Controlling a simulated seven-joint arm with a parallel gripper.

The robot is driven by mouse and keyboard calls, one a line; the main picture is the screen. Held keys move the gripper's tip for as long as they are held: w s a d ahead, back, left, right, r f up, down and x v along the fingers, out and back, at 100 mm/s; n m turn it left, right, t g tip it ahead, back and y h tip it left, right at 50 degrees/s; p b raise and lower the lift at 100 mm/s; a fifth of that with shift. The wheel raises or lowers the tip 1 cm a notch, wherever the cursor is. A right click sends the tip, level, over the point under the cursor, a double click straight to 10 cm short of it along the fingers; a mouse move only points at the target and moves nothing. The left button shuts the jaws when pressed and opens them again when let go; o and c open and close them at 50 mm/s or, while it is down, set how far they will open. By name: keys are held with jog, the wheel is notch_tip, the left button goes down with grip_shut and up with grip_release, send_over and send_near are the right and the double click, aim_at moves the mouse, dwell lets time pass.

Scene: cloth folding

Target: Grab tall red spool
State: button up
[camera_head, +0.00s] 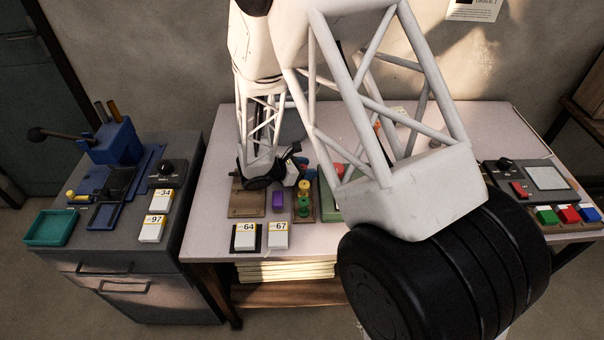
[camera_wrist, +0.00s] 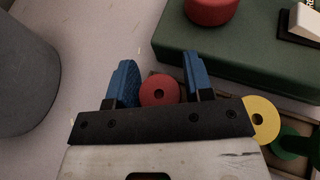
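In the wrist view a red spool (camera_wrist: 160,88), seen from above as a round disc with a centre hole, sits between the two blue fingers of my gripper (camera_wrist: 157,66). The fingers are open, one on each side. The right finger has a small gap to it; the left one is close, and I cannot tell if it touches. The spool's height and lower part are hidden. In the head view my gripper (camera_head: 296,165) is low over the back of the white table, and I cannot make out the red spool there.
A yellow spool (camera_wrist: 261,119) and a green spool (camera_wrist: 287,143) stand right of my gripper. A green box (camera_wrist: 235,62) with a red button (camera_wrist: 210,8) is beyond it. A purple block (camera_head: 277,202) and cards 64 (camera_head: 246,238) and 67 (camera_head: 278,236) lie nearer the front.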

aim_at(306, 166)
jog(key=shift+s+f, duration=0.15)
jog(key=shift+f, duration=0.05)
jog(key=c, duration=0.6)
jog(key=shift+r, duration=0.1)
jog(key=shift+r, duration=5.05)
